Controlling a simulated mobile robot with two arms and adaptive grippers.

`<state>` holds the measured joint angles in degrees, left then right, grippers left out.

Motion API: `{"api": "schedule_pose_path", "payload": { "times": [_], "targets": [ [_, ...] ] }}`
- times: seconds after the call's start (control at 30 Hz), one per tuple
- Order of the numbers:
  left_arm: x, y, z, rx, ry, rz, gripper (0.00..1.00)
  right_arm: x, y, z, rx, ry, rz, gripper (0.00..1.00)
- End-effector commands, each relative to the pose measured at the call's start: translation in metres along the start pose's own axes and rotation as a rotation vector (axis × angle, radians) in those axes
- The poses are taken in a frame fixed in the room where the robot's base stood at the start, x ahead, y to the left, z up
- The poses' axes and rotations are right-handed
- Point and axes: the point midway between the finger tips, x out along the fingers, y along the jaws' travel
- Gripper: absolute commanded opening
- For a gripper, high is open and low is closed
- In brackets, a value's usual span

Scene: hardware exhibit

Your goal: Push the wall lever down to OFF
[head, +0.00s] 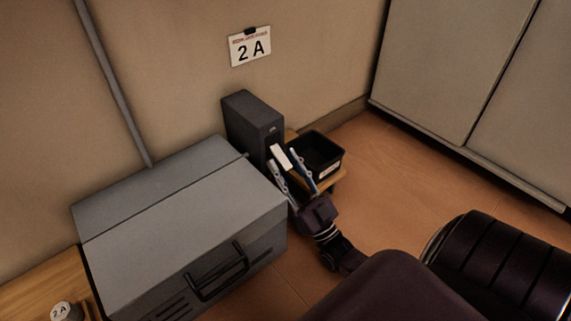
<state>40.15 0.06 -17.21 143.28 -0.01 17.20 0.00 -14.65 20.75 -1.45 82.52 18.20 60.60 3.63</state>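A dark grey box (250,128) stands against the wall, with a small pale mark on its front. A white block-like piece (281,157), which looks like the lever's grip, shows at the box's lower right front. My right gripper (284,158) reaches up from below, its two fingers apart on either side of the white piece. I cannot tell whether either finger touches it. No ON or OFF marking is readable, and the lever's pivot is hidden. My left gripper is not in view.
A large grey case (185,220) with a dark handle stands close left of my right gripper. A black bin (318,156) on a small wooden stand is close on the right. Pale cabinets (470,85) stand right; floor between is clear.

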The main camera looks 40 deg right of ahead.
Motion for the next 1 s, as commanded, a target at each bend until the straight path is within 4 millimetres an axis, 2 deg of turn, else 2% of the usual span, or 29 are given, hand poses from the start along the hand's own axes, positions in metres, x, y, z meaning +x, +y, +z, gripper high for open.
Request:
{"api": "schedule_pose_path", "payload": {
  "times": [0.17,0.27,0.4,0.8,1.0],
  "targets": [
    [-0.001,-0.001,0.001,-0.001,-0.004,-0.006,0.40,-0.008,0.000,0.001,0.000,-0.002,0.001,0.35],
    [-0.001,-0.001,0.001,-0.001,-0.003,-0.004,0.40,-0.022,0.000,0.001,0.000,-0.005,0.001,0.35],
    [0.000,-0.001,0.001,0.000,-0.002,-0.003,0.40,-0.054,0.000,0.002,0.000,-0.006,0.001,0.35],
    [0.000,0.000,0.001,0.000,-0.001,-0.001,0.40,-0.123,0.000,-0.057,0.001,-0.004,0.000,0.35],
    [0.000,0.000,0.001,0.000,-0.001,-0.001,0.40,-0.141,0.000,-0.071,0.001,-0.001,0.000,0.35]
  ]
}}
